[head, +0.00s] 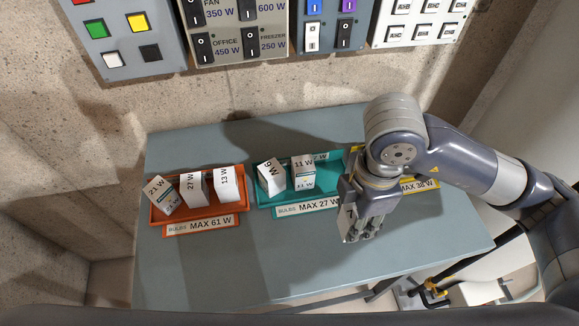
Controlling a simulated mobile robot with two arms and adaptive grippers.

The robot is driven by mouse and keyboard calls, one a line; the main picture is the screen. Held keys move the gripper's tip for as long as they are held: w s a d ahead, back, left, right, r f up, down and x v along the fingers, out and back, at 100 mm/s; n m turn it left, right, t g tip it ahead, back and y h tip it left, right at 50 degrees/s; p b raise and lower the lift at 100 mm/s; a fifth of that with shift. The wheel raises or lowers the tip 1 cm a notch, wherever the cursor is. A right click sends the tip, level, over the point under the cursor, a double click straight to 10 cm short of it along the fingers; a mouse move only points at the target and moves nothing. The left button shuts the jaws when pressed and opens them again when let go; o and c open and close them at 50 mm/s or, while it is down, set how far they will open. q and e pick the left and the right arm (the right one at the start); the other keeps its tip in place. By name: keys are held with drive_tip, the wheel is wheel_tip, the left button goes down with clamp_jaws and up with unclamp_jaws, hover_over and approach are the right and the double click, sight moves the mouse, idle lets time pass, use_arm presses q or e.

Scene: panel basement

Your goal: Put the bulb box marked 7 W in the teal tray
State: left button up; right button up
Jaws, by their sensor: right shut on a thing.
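The teal tray (266,201) is in the middle of the table, with a front label reading MAX 27 W. In it stand a tilted white box marked 9 W or 6 W (271,178) and a box marked 11 W (303,174). A small marking ending in W shows behind them; I cannot tell what it is on. My left gripper is out of view.
An orange tray (239,218) labelled MAX 61 W holds boxes marked 21 W, 27 W and 13 W. A yellow tray (433,184) labelled MAX 38 W is mostly hidden behind my right arm. The table front (240,270) is clear. Switch panels (240,25) hang on the wall.

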drive_tip(key=shift+w, duration=0.25)
drive_tip(key=w+p, duration=0.1)
drive_tip(key=w, duration=0.3)
drive_tip(key=w+a+p, duration=0.1)
drive_tip(key=w+p, duration=0.1)
drive_tip(key=w, duration=0.3)
drive_tip(key=w+f+p, duration=0.1)
drive_tip(key=w, duration=0.4)
drive_tip(key=shift+a+f, duration=0.1)
drive_tip(key=shift+a, duration=0.2)
drive_tip(key=shift+w+a+f+p, duration=0.15)
drive_tip(key=shift+w+p, duration=0.2)
drive_tip(key=shift+w, duration=0.3)
wheel_tip(320, 180, down, 3)
drive_tip(key=shift+r+p, duration=0.2)
drive_tip(key=shift+p, duration=0.7)
drive_tip(key=shift+f, duration=0.65)
drive_tip(key=o, duration=0.7)
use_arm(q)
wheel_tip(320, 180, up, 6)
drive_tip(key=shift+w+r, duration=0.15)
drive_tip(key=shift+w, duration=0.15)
use_arm(e)
drive_tip(key=shift+o, duration=0.3)
